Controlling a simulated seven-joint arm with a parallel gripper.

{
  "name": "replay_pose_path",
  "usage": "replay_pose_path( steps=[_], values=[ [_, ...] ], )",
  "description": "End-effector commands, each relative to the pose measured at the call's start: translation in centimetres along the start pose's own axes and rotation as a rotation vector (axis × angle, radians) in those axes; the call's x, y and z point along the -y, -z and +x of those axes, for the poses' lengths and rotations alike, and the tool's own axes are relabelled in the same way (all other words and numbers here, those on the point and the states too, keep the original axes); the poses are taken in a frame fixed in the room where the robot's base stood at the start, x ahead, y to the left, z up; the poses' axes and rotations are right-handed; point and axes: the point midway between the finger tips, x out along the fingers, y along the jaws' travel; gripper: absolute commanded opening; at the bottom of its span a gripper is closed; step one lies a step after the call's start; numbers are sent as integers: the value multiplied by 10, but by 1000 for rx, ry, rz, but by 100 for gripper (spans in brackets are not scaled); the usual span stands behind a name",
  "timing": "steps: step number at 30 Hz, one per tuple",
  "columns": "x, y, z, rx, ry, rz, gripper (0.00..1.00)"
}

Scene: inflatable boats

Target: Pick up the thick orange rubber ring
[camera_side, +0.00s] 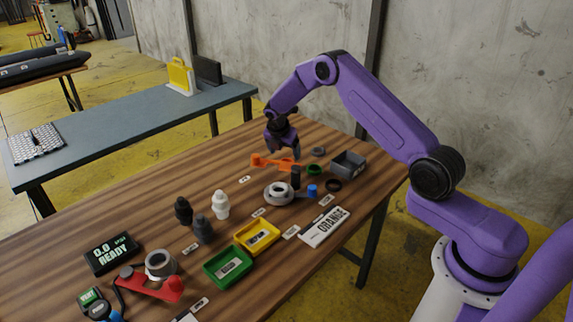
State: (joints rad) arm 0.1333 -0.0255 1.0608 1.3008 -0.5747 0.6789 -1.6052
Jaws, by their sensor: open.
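My gripper (284,153) is open and points down over the far part of the wooden table (130,215). Its fingertips are just above or behind a flat orange piece (268,161); I cannot tell if they touch it. The orange piece looks like a long tool with wider ends, and I cannot make out a separate thick orange ring. Small rings lie to its right: a green ring (314,170), a grey ring (318,151) and a black ring (333,186).
A grey bin (348,163) stands right of the rings. A grey round fixture with a post (278,193) stands in front. Yellow (257,236) and green (228,267) trays, several dark and white nozzles, a red tool (150,285) and a display (112,252) are nearer.

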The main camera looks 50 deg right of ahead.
Motion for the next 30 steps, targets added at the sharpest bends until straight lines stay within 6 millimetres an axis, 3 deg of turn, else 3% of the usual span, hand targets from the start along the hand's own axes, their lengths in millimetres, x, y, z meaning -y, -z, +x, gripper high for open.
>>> replay_pose_path(
  steps=[13, 23, 26, 29, 30],
  values=[
    [-3, 3, 46, 0, 0, 0, 84],
    [-4, 3, 52, 0, -1, 0, 84],
    [-4, 3, 52, 0, -1, 0, 58],
    [-4, 3, 52, 0, -1, 0, 25],
    [-3, 3, 52, 0, -1, 0, 25]
  ],
)
